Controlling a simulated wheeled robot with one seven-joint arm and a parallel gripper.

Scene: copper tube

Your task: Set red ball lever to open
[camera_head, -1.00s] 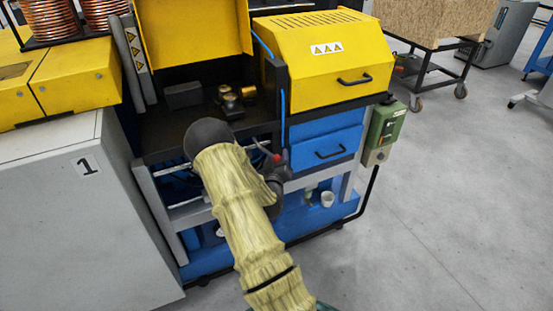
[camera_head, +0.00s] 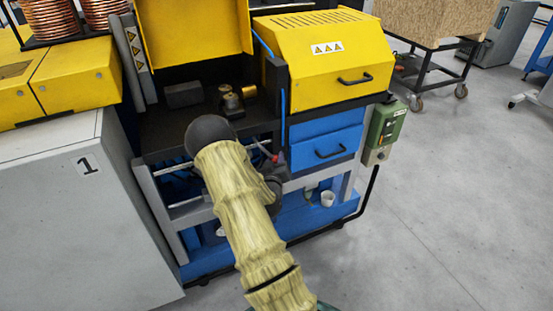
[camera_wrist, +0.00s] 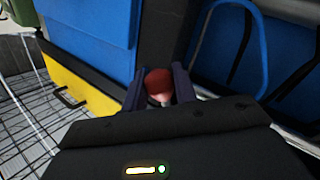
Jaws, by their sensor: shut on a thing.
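The red ball lever sits at the front of the yellow and blue machine, beside the black post. Its red ball (camera_wrist: 159,82) shows between the two dark fingers of my gripper (camera_wrist: 159,88) in the wrist view. The fingers stand on both sides of the ball and are shut on it. In the head view a small red part of the lever (camera_head: 275,157) shows next to my wrist. My arm comes up from the bottom, and my gripper is mostly hidden there behind the wrist.
The machine's left yellow cover (camera_head: 195,30) is raised over a dark work surface with brass parts (camera_head: 231,101). The right yellow cover (camera_head: 325,55) is closed. A green control box (camera_head: 385,125) hangs at the right. A grey cabinet (camera_head: 70,215) stands at left.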

